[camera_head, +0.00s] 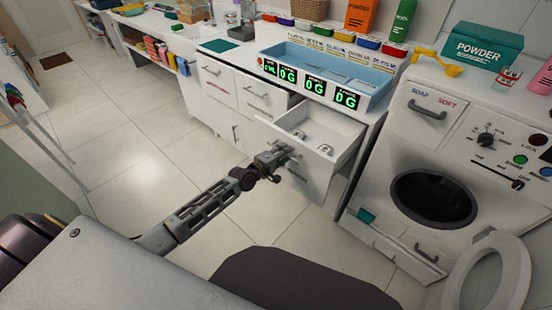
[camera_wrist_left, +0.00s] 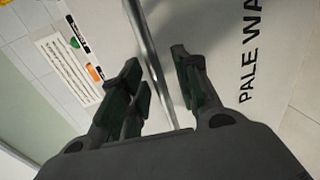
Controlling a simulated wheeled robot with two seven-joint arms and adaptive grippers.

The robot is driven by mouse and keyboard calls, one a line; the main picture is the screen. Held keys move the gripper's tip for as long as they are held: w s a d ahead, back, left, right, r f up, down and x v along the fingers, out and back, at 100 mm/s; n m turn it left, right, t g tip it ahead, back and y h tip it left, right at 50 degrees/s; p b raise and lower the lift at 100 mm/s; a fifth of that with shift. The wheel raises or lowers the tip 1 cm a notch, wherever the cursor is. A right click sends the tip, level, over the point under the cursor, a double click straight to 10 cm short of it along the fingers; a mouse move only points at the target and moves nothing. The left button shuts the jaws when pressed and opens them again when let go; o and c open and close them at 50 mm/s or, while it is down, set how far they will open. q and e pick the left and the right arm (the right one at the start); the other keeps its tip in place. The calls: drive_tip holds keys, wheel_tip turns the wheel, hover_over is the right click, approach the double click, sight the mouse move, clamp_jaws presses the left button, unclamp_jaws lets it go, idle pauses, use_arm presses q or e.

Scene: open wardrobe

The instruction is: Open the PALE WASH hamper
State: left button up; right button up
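The PALE WASH hamper front (camera_wrist_left: 225,35) is a white panel in the left wrist view, with black lettering cut off after "PALE WA". Its metal bar handle (camera_wrist_left: 150,60) runs between the two dark fingers of my left gripper (camera_wrist_left: 160,85). The fingers are apart, with a gap to the bar; contact cannot be made out. In the head view my left gripper (camera_head: 276,156) is at the cabinet, just below and left of an open white drawer (camera_head: 318,130). The hamper's lettering is not readable there, and the gripper and drawer hide part of the front. My right gripper is not in view.
The open drawer juts out above my left gripper, with small items inside. A blue tray with green "0G" displays (camera_head: 315,85) stands on the counter. A white washing machine (camera_head: 440,180) is at the right. The tiled floor (camera_head: 120,130) at left is clear.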

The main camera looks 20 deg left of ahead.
use_arm(q)
drive_tip(key=shift+s, duration=0.1)
drive_tip(key=v, duration=1.1)
drive_tip(key=shift+s+a, duration=0.15)
drive_tip(key=shift+s, duration=0.2)
drive_tip(key=shift+r, duration=0.1)
idle(0.8)
